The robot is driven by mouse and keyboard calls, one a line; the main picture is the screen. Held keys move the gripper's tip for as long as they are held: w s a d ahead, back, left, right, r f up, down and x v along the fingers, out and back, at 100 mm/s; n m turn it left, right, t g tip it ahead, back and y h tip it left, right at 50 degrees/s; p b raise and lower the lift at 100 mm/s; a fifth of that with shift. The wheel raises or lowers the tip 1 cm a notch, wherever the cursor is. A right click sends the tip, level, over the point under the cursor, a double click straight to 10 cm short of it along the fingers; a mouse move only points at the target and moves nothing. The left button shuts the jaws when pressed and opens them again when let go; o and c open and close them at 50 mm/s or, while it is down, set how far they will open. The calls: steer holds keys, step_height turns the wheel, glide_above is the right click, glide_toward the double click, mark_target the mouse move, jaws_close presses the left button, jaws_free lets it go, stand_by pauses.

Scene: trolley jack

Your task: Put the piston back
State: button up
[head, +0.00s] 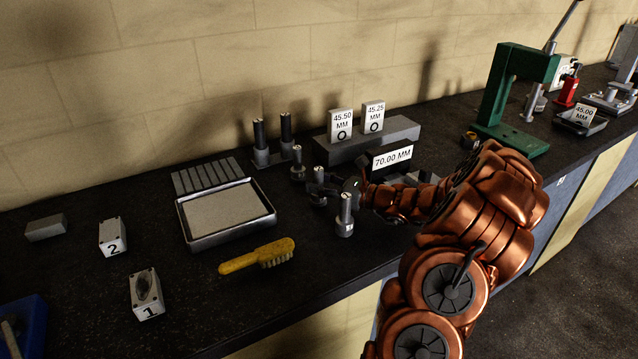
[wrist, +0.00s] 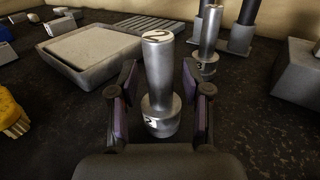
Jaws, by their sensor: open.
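In the wrist view, an upright metal piston (wrist: 161,90) with a round top and a wider base, marked 2, stands between my open fingers. There is visible room between it and both fingers, and it rests on the bench. In the head view, the same piston (head: 318,175) is partly hidden by my gripper (head: 334,190). A similar piston (head: 298,164) stands behind; it also shows in the wrist view (wrist: 208,38) with a 3 on its base. Another upright piston (head: 345,214) stands in front of my gripper.
A shallow tray (head: 188,233) and a yellow brush (head: 256,257) lie to the left. Blocks marked 1 (head: 147,292) and 2 (head: 112,237) stand further left. A 70.00 MM sign (head: 392,158) is close behind my wrist. A green press (head: 508,95) stands at the right. Bench between tray and blocks is clear.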

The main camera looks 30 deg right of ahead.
steer(key=shift+r, duration=0.1)
steer(key=b+v, duration=0.2)
steer(key=v, duration=0.9)
steer(key=shift+s+d, duration=0.2)
steer(key=shift+s, duration=0.05)
steer(key=shift+s+d, duration=0.1)
steer(key=shift+s, duration=0.15)
